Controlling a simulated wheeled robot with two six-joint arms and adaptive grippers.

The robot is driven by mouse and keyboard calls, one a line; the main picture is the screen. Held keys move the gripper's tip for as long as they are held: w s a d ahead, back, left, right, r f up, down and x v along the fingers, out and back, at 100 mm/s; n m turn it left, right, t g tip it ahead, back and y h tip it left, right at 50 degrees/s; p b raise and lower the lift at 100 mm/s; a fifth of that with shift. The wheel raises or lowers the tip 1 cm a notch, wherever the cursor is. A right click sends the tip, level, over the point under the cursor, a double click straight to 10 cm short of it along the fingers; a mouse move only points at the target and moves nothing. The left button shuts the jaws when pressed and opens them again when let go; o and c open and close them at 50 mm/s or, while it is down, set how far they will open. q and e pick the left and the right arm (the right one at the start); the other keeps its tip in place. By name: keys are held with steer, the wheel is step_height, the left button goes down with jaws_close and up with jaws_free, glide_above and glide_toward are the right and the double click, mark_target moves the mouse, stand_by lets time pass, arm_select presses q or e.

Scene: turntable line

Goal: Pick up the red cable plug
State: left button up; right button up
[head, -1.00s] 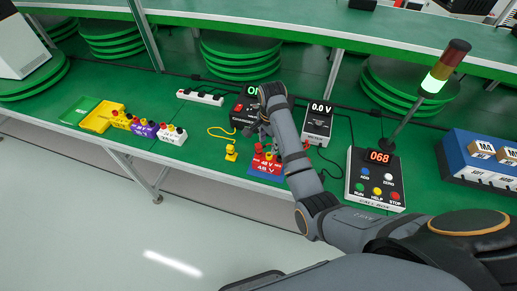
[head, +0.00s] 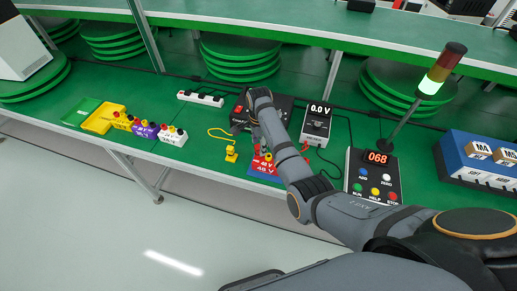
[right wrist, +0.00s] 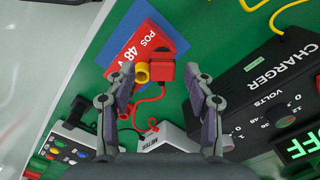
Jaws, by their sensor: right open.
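In the right wrist view the red plug (right wrist: 165,73) is a small red block with a red cable. It sits close beside a yellow ring-shaped piece (right wrist: 142,72) at the edge of the red 48 V block (right wrist: 140,48). My right gripper (right wrist: 155,74) is open, one finger on either side of the plug in the picture. It looks empty; I cannot tell the height gap to the plug. In the head view the 48 V block (head: 264,168) is partly covered by my right arm, and the plug is hard to make out. My left gripper is not in view.
The charger (head: 284,103) is behind my right arm, with the meter (head: 317,122) to its right. A yellow plug (head: 231,154) with a yellow cable stands left of the 48 V block. The call box (head: 374,178) and lamp post (head: 405,120) are farther right.

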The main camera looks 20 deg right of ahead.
mark_target(258, 146)
steer(key=shift+w+a+f, duration=0.1)
steer(key=shift+f, duration=1.4)
jaws_close()
steer(key=shift+r, duration=0.1)
